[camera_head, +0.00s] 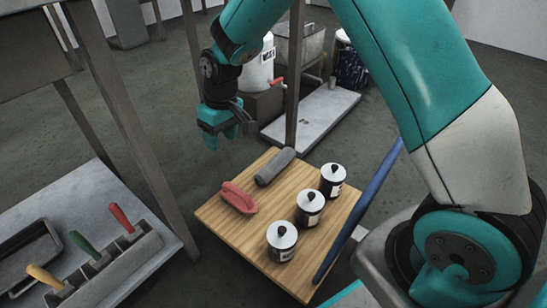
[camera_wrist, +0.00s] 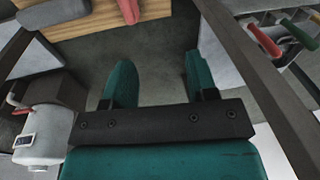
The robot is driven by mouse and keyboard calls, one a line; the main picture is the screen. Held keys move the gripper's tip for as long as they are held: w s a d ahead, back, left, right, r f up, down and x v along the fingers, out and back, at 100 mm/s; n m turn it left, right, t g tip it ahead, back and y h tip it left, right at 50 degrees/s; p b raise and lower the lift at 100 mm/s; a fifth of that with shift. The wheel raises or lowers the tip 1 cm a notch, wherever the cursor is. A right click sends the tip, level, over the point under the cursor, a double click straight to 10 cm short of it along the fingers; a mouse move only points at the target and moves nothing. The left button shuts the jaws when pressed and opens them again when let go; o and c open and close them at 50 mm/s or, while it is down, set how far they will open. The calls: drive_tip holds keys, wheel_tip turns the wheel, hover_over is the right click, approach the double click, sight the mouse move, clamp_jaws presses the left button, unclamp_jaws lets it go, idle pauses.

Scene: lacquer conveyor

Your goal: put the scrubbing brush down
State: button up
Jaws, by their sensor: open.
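A red scrubbing brush (camera_head: 239,198) lies on the left part of a wooden board (camera_head: 252,248), near the board's left edge. In the wrist view the end of the red brush (camera_wrist: 129,9) shows at the top edge, beyond my fingertips. My gripper (camera_head: 216,138) is open and empty, up and to the left of the board in the head view. In the wrist view its two teal fingers (camera_wrist: 156,76) stand apart with only grey floor between them. The brush is apart from the fingers.
A dark grey roll (camera_head: 275,167) lies beside the brush; three cans with white lids (camera_head: 310,207) stand to the right. A blue bar (camera_head: 358,215) runs along the board's right side. A holder with coloured handles (camera_head: 110,262) stands left, past a metal post (camera_head: 138,130).

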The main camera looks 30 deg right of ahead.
drive_tip(key=s+a+r+n+y, duration=0.1)
drive_tip(key=s+r, duration=1.2)
drive_tip(key=s+r+n+y, duration=0.1)
drive_tip(key=s+r, duration=0.3)
drive_tip(key=s, duration=1.2)
drive_tip(key=shift+d+y, duration=0.15)
drive_tip(key=shift+y, duration=0.15)
drive_tip(key=shift+r, duration=0.1)
wheel_tip(320, 180, up, 42)
drive_tip(key=p, duration=4.2)
drive_tip(key=shift+r+p, duration=0.25)
drive_tip(key=shift+p, duration=0.05)
drive_tip(key=shift+w, duration=0.1)
